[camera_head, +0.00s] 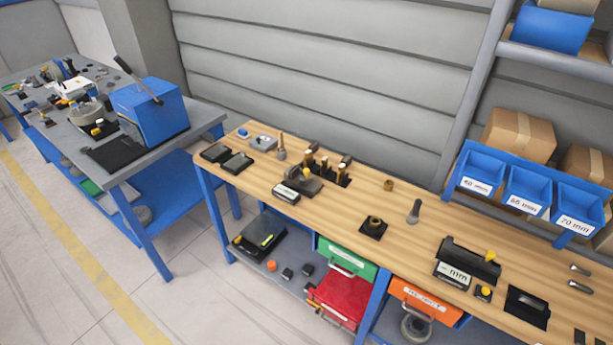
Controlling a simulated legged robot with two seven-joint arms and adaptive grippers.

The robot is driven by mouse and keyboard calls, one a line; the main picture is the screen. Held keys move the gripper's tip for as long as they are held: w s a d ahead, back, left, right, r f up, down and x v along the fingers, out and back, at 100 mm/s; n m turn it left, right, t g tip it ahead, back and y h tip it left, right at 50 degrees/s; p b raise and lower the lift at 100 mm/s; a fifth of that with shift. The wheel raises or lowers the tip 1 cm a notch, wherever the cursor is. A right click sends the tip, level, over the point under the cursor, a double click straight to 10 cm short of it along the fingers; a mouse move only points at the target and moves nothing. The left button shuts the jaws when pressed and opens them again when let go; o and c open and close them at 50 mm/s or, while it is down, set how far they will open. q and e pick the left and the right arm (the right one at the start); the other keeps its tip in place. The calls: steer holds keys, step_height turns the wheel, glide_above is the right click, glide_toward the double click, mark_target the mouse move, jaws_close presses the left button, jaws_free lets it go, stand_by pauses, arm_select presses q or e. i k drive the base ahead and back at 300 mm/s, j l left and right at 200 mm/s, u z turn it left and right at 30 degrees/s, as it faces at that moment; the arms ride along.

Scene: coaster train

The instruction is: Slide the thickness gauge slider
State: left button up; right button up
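A black device with a pale plate reading "mm" (454,272) stands on the wooden bench (350,205) at the right. It looks like the thickness gauge. A dark bar (468,258) runs along its back, with a yellow knob (490,255) near its right end; this looks like the slider. The gauge is small in view, so finer details cannot be told. Neither of my grippers is in view, and nothing is seen touching the gauge.
A small black block with a yellow top (483,292) and a black tray (527,306) sit close to the gauge's right. A grey upright tool (414,211) stands behind left. Blue bins (525,188) hang above the back edge. Bare wood lies left of the gauge.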

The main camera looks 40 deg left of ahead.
mark_target(308, 178)
steer(key=i+j, duration=0.2)
steer(key=j, duration=0.15)
steer(key=i+j, duration=0.45)
steer(key=j, duration=0.2)
steer(key=z, duration=0.05)
